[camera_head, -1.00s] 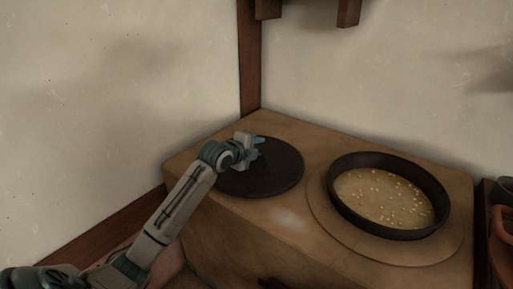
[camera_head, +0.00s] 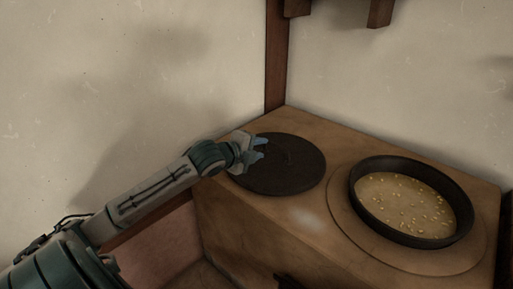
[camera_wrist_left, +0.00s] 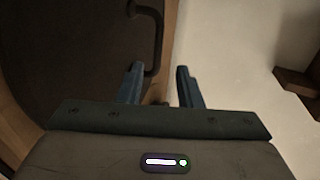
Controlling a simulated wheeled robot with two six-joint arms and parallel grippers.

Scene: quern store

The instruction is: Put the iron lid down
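The iron lid (camera_head: 292,172) is a flat dark disc lying on the left part of the clay stove top. It fills the left of the left wrist view (camera_wrist_left: 65,60), where its bar handle (camera_wrist_left: 158,35) shows beyond the fingertips. My left gripper (camera_head: 262,148) is over the lid's left edge in the head view. Its two blue fingers (camera_wrist_left: 160,75) are apart with nothing gripped between them. The handle's near end lies close to the left finger; whether they touch I cannot tell. My right gripper is not in view.
A dark pan (camera_head: 412,236) of pale food with yellow bits sits on the stove's (camera_head: 325,225) right side. A wall (camera_head: 150,80) and a wooden post (camera_head: 276,60) stand behind. A dark wooden bracket (camera_head: 380,12) hangs above.

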